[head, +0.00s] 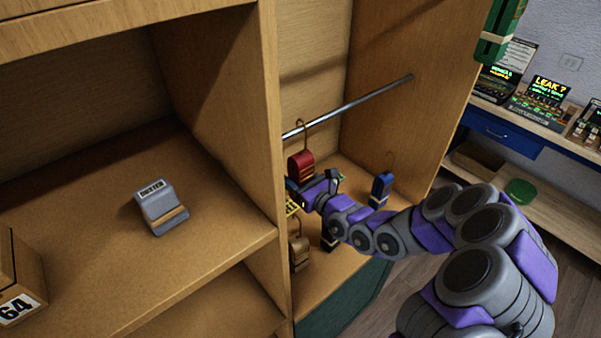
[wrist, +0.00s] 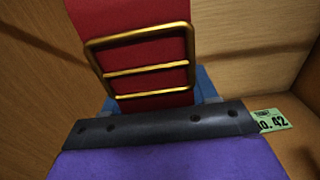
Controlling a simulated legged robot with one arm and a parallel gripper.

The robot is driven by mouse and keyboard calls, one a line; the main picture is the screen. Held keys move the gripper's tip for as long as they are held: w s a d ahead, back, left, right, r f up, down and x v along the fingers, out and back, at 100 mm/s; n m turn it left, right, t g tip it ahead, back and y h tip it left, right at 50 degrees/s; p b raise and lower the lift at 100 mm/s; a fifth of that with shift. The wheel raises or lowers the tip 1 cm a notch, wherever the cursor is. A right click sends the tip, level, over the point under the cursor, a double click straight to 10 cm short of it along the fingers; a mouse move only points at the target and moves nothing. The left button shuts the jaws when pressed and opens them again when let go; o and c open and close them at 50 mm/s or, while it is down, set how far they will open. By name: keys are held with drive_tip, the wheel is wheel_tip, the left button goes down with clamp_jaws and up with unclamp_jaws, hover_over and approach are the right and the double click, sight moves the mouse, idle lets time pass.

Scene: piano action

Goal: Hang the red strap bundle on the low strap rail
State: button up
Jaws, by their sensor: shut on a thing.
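The red strap bundle (head: 301,164) is in my gripper (head: 300,186), just below the metal strap rail (head: 350,104) in the head view. A brass hook rises from the bundle's top to about the rail's height near its left end; I cannot tell whether it touches the rail. In the wrist view the red strap (wrist: 150,50) with its brass buckle (wrist: 140,68) fills the space before my gripper (wrist: 160,108). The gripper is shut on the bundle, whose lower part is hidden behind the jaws.
A blue strap bundle (head: 382,188) with a hook is right of my gripper; a tan bundle (head: 299,252) stands below. A wooden divider (head: 268,130) is close on the left. A green tag (wrist: 272,122) lies at right in the wrist view. A grey duster box (head: 162,208) sits on the left shelf.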

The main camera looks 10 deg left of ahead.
drive_tip(key=shift+a+f, duration=0.2)
drive_tip(key=shift+d, duration=0.7)
drive_tip(key=o, duration=1.1)
drive_tip(key=shift+r, duration=0.1)
drive_tip(key=o, duration=0.3)
drive_tip(key=shift+a, duration=0.4)
drive_tip(key=shift+s+d, duration=0.2)
drive_tip(key=shift+d, duration=0.35)
drive_tip(key=p+v, duration=1)
drive_tip(key=v, duration=0.6)
drive_tip(key=shift+s, duration=0.2)
